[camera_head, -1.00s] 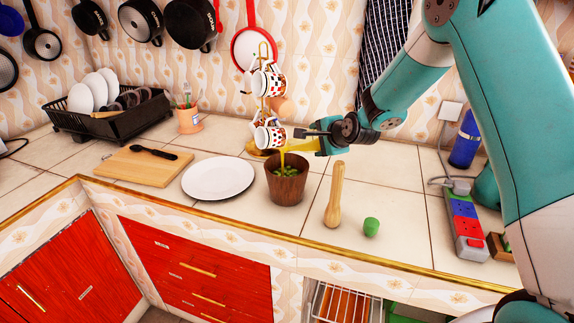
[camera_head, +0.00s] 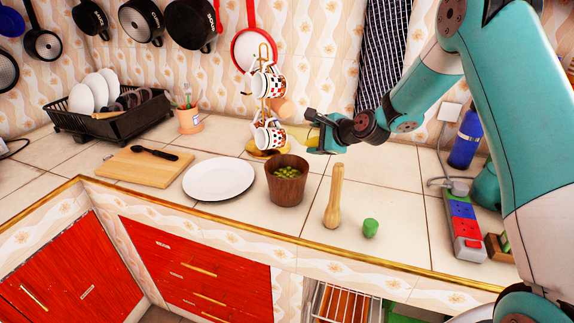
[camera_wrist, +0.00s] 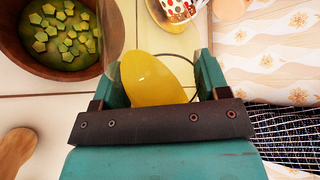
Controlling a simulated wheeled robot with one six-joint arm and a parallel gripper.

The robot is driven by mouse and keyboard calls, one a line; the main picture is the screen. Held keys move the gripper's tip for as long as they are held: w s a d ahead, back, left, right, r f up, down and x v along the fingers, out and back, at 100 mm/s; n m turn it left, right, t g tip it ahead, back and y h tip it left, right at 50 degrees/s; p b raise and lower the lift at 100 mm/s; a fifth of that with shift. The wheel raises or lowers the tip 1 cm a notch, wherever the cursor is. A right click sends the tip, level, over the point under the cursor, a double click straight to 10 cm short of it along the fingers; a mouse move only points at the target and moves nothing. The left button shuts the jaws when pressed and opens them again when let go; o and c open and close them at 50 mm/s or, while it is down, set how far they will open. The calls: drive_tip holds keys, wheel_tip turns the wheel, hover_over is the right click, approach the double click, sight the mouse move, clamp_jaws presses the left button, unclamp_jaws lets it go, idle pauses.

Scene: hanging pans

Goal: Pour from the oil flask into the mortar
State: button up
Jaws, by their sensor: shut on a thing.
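The oil flask (camera_head: 301,133) is a clear vessel with yellow oil in it. My gripper (camera_head: 318,140) is shut on it and holds it above the counter, just behind and right of the mortar. In the wrist view the yellow oil in the flask (camera_wrist: 153,80) shows between my gripper's fingers (camera_wrist: 158,85). The mortar (camera_head: 287,186) is a brown wooden bowl standing upright on the counter with green pieces inside. In the wrist view the mortar (camera_wrist: 20,62) is at top left, with green-yellow liquid around the pieces. No stream of oil shows now.
A wooden pestle (camera_head: 335,197) stands right of the mortar, beside a green stopper (camera_head: 370,228). A white plate (camera_head: 219,179) lies to the left. A mug rack with checkered mugs (camera_head: 268,134) stands close behind the flask. A power strip (camera_head: 464,228) lies at right.

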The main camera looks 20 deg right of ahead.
sight(315, 125)
drive_tip(key=shift+a+r+m+y+p, duration=0.4)
drive_tip(key=shift+a+m+y, duration=0.1)
drive_tip(key=shift+m+y, duration=0.2)
drive_tip(key=shift+s+a+f+m+y+b, duration=0.1)
drive_tip(key=shift+a+f+m+y+b, duration=0.15)
drive_tip(key=shift+m+y, duration=0.2)
drive_tip(key=shift+s+a+f+m+y+b, duration=0.15)
drive_tip(key=shift+f+m+y+b, duration=0.15)
drive_tip(key=shift+m+y, duration=0.15)
drive_tip(key=r+m+y+p, duration=0.1)
drive_tip(key=r, duration=0.1)
drive_tip(key=r+m+t+p, duration=0.1)
drive_tip(key=r+p, duration=0.1)
drive_tip(key=shift+w+d+r+y, duration=0.1)
drive_tip(key=shift+w+d+y, duration=0.1)
drive_tip(key=shift+y, duration=0.2)
drive_tip(key=shift+r+m+t, duration=0.3)
drive_tip(key=shift+m, duration=0.3)
drive_tip(key=shift+f+m+y, duration=0.2)
drive_tip(key=shift+m+y, duration=0.4)
drive_tip(key=shift+y, duration=0.1)
drive_tip(key=shift+a+m+t+b, duration=0.1)
drive_tip(key=shift+m+t+b, duration=0.2)
drive_tip(key=shift+t, duration=0.1)
drive_tip(key=shift+r, duration=0.1)
